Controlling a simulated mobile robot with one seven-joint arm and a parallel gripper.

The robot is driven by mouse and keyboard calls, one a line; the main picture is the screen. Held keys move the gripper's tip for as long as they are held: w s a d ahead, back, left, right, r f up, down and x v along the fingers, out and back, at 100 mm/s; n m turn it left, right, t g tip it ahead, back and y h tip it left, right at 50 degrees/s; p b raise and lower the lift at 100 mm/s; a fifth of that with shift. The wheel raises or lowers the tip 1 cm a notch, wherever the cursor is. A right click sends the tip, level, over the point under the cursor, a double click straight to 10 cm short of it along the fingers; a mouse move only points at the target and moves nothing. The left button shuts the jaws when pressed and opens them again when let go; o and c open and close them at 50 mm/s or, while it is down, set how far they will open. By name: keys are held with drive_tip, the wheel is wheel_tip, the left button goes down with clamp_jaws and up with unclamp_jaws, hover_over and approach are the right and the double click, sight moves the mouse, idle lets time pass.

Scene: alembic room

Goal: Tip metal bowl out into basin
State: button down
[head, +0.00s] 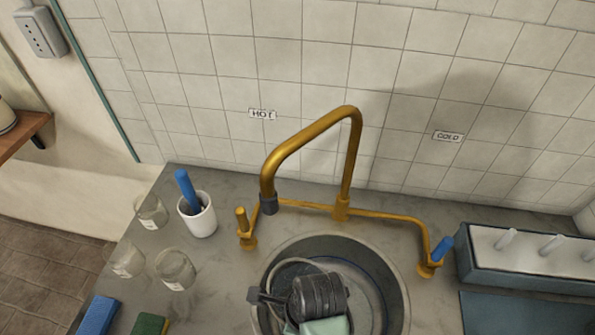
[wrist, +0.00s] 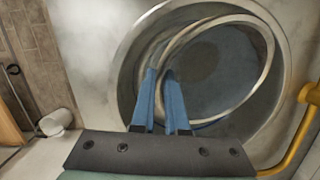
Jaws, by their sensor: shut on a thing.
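The metal bowl (wrist: 262,72) is inside the round basin (wrist: 128,75), its rim tilted in the wrist view. My gripper (wrist: 161,78) is shut on the bowl's near left rim, with its blue fingers on the wall. The bowl's inside looks dark and bluish; I cannot make out any contents.
A brass tap (head: 352,150) arches behind the basin, its spout near the back left rim. A white cup (head: 202,222) with a blue-handled thing and several glass jars (head: 176,268) stand at the left. A blue-grey rack (head: 530,258) stands at the right.

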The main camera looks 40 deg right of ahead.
drive_tip(key=shift+r, duration=0.2)
drive_tip(key=r+y+p, duration=0.1)
drive_tip(key=p, duration=0.1)
drive_tip(key=shift+r+t+p, duration=0.3)
drive_tip(key=shift+t, duration=0.1)
drive_tip(key=shift+w+r+t+y+p, duration=0.1)
drive_tip(key=shift+r+t+y+p, duration=0.3)
drive_tip(key=shift+r+y+p, duration=0.25)
drive_tip(key=shift+a+f+y, duration=0.1)
drive_tip(key=shift+y, duration=0.15)
drive_tip(key=shift+p, duration=0.3)
drive_tip(key=r+t+y+p, duration=0.1)
drive_tip(key=r+p, duration=0.1)
drive_tip(key=shift+d+r+t+y+p, duration=0.25)
drive_tip(key=shift+d+t+y+p, duration=0.1)
drive_tip(key=shift+t+y, duration=0.05)
drive_tip(key=shift+d+r+t+y, duration=0.1)
drive_tip(key=shift+r+t+y, duration=0.2)
drive_tip(key=shift+y, duration=0.2)
